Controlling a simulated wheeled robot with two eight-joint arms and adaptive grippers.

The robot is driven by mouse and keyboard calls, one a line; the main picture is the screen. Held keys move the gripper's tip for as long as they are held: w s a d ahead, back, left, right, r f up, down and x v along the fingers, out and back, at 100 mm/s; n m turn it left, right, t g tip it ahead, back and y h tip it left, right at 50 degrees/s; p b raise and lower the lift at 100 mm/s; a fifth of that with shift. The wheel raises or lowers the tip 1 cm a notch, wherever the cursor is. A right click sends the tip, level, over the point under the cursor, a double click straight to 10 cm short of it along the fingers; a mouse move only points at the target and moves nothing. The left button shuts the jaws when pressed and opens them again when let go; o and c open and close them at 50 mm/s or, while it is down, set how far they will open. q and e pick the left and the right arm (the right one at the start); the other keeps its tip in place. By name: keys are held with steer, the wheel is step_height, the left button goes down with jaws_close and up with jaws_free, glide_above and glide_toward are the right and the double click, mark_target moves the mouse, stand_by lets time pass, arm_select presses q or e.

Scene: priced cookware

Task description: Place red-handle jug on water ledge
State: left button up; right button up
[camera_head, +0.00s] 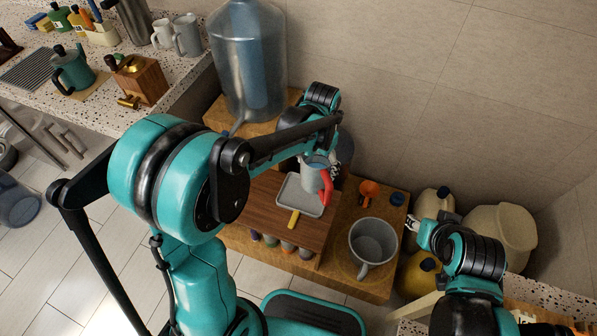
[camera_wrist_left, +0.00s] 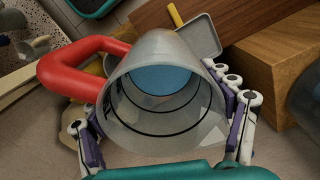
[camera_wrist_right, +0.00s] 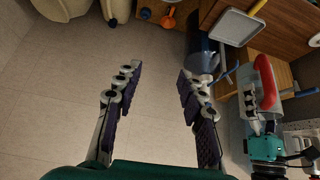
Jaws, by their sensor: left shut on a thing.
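The red-handle jug (camera_head: 310,180) is grey and see-through, with a red handle (camera_head: 326,186). My left gripper (camera_head: 332,164) is shut on it, and the jug hangs beside and above the wooden step (camera_head: 262,197) with the shallow tray. In the left wrist view the jug (camera_wrist_left: 160,92) has its open mouth facing the camera, a bluish disc inside, and fingers on both sides. The right wrist view also shows the held jug (camera_wrist_right: 245,98). My right gripper (camera_wrist_right: 152,85) is open and empty. Which surface is the water ledge is not certain.
A large blue water bottle (camera_head: 248,70) stands on a higher wooden block behind. A light tray (camera_head: 290,204) with a yellow handle lies on the step. A grey pot (camera_head: 373,243) and orange funnel (camera_head: 369,190) are on the lower wood at right. Yellowish canisters (camera_head: 434,203) stand beyond.

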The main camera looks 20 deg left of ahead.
steer(key=o, duration=0.5)
steer(key=shift+w+a, duration=0.1)
steer(key=o, duration=0.9)
steer(key=w+a+n+t+y, duration=0.1)
steer(key=w+a+n+y, duration=0.1)
steer(key=a, duration=0.4)
steer(key=shift+w+a+r+n+t+y, duration=0.3)
steer(key=shift+w+a+t, duration=0.1)
steer(key=shift+w, duration=0.45)
steer(key=w+a+r+n+t+y, duration=0.1)
steer(key=a+n+y, duration=0.1)
steer(key=a, duration=0.3)
steer(key=w+a+r+n+t+y, duration=0.1)
steer(key=w+a+r+t+y, duration=0.1)
steer(key=a, duration=0.3)
arm_select(q)
steer(key=w+d+r+m, duration=0.2)
steer(key=d+r+m, duration=0.1)
steer(key=d+r, duration=0.2)
steer(key=shift+d, duration=0.3)
arm_select(e)
steer(key=x, duration=1.1)
steer(key=shift+a+f, duration=0.4)
steer(key=shift+a, duration=0.05)
